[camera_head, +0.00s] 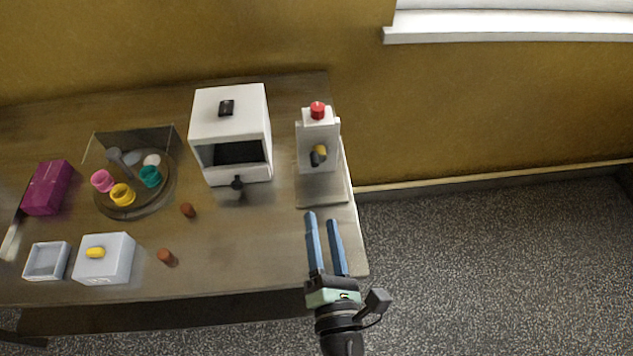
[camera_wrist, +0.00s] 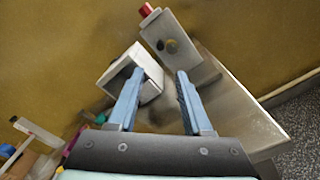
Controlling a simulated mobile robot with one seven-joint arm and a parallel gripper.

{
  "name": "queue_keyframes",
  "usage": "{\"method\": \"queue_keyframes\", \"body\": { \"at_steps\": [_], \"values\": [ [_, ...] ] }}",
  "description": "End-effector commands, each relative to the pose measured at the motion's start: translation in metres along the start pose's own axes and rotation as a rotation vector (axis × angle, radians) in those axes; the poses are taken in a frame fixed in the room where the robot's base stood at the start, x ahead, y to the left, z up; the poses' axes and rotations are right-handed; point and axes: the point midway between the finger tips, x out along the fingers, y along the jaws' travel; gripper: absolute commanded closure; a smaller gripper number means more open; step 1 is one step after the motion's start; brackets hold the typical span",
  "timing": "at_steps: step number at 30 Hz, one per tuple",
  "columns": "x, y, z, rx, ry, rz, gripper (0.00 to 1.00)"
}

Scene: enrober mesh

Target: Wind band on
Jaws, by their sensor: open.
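A white upright unit (camera_head: 312,135) with a red button (camera_head: 317,110) on top stands on a pale base plate (camera_head: 322,190) at the table's right end. Its front carries a dark knob (camera_head: 316,158) with a yellow part beside it. The wrist view shows the unit (camera_wrist: 185,50) beyond my fingers, tilted in the picture, with its red button (camera_wrist: 146,9) and dark knob (camera_wrist: 171,46). My gripper (camera_head: 321,218) is open and empty, its blue fingers pointing toward the unit from the table's front right. In the wrist view nothing is between the fingertips (camera_wrist: 160,76). I cannot make out a band.
A white open-fronted box (camera_head: 230,105) stands left of the unit, with a dark knob (camera_head: 237,183) before it. Further left are a round tray (camera_head: 150,205) with coloured cups, a purple box (camera_head: 47,188), a pale block (camera_head: 110,265) and brown pieces (camera_head: 166,257).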

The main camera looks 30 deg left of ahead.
Motion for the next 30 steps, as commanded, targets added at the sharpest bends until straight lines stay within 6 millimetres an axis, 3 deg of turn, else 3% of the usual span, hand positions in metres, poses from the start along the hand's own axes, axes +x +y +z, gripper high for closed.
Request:
{"method": "queue_keyframes", "body": {
  "at_steps": [3, 9, 17, 30],
  "values": [
    [-0.001, -0.005, -0.004, -0.356, -0.008, -0.005, 0.50],
    [-0.003, -0.001, 0.003, -0.714, -0.017, -0.018, 0.50],
    [0.012, 0.003, 0.007, -0.776, -0.019, -0.018, 0.50],
    [0.092, 0.001, 0.009, -0.772, -0.019, -0.018, 0.50]
  ]
}}
